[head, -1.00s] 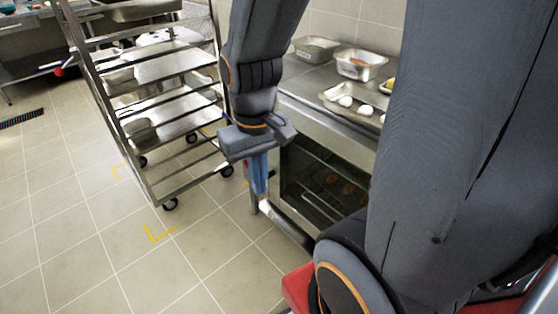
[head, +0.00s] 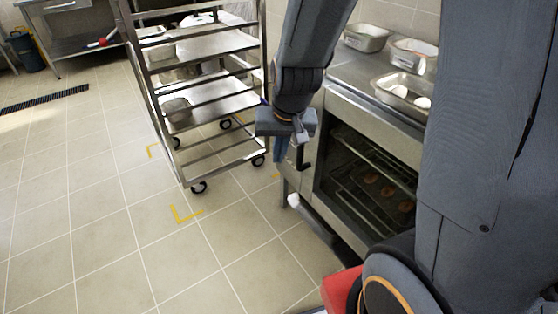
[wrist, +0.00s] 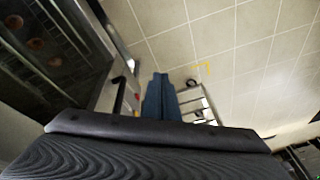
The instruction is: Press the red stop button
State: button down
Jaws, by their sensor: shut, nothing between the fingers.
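My gripper (head: 280,152) points down beside the left front edge of the steel oven (head: 376,98), its blue fingers shut and empty. In the wrist view the closed blue fingers (wrist: 160,90) point away from the camera, with the oven to their left. A small reddish spot (wrist: 137,86) shows just left of the fingers in the wrist view. It is too small to tell whether it is the red stop button. I cannot make out the button in the head view, where my gripper and wrist cover part of the oven's left side.
A wheeled steel rack trolley (head: 222,158) stands close left of my gripper. Metal pans (head: 366,38) sit on the oven top. A pale-tipped bar (head: 318,218) juts low along the oven's front. The tiled floor (head: 95,220) at left is clear, with yellow corner marks (head: 186,215).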

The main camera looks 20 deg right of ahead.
jog(key=w+a+f+m+t+h+b, duration=0.1)
jog(key=w+a+f+m+t+b, duration=0.15)
jog(key=w+f+b, duration=0.65)
jog(key=w+a+f+m+t+h+b, duration=0.1)
jog(key=w+f+m+t+b, duration=0.25)
jog(key=w+f, duration=1.1)
jog(key=w+d+f+m+t+h+b, duration=0.2)
jog(key=w+f+m+t+h+b, duration=0.2)
jog(key=w+f+b, duration=0.4)
notch_tip(320, 180, down, 3)
jog(key=shift+m+t+h+b, duration=0.35)
jog(key=shift+t+h, duration=0.35)
jog(key=shift+h, duration=0.3)
jog(key=shift+d, duration=0.1)
jog(key=w+d+b, duration=0.1)
jog(key=w+d, duration=0.1)
jog(key=d, duration=0.6)
jog(key=shift+w+d, duration=0.15)
jog(key=shift+w, duration=0.2)
